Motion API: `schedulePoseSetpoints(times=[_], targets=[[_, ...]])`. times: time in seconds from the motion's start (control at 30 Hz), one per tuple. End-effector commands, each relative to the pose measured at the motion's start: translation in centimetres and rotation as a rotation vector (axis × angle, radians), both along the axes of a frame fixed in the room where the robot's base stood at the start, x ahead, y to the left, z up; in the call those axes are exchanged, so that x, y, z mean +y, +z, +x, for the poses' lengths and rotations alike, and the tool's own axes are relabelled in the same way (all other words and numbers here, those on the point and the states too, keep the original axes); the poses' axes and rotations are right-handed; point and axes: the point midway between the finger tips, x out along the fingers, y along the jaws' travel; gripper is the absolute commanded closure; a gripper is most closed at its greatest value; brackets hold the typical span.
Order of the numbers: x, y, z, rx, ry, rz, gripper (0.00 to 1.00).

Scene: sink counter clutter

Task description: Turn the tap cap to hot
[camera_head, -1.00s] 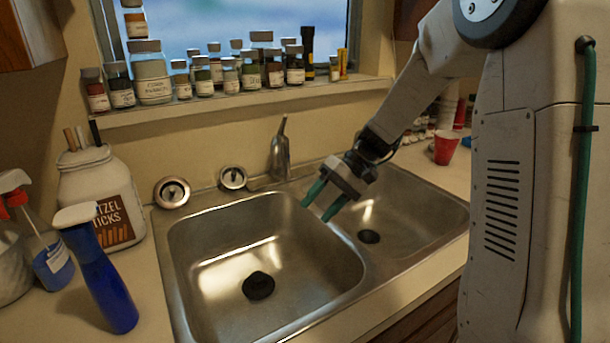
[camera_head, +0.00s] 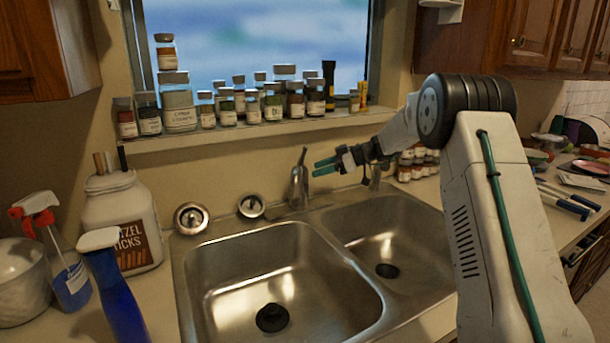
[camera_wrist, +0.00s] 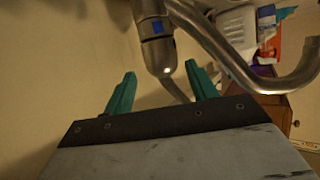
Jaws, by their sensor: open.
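The metal tap (camera_head: 298,187) stands behind the sink, below the window. Its cap with a thin upright lever (camera_head: 303,157) is at the top. My gripper (camera_head: 316,167) is just right of the cap, its two teal fingers apart and pointing left at it. In the wrist view, the tap cap (camera_wrist: 158,52) with a blue mark is at the top centre, ahead of my open gripper (camera_wrist: 160,77). The lever (camera_wrist: 176,91) shows between the two fingers. I cannot tell whether a finger touches it. No red mark is visible.
The curved spout (camera_wrist: 235,60) reaches right in the wrist view. The double sink (camera_head: 270,270) is empty. Bottles line the sill (camera_head: 250,128) above.

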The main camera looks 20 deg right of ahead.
Motion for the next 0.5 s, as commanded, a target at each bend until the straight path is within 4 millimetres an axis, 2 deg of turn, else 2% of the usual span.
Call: schedulePoseSetpoints(times=[0.2, 0.33, 0.5], targets=[[3.2, -1.5, 1.4, 0.004, 0.002, -0.001, 0.43], [4.3, -2.0, 2.0, 0.003, 0.001, -0.001, 0.43], [4.9, -2.3, 2.3, 0.003, -0.001, -0.001, 0.43]])
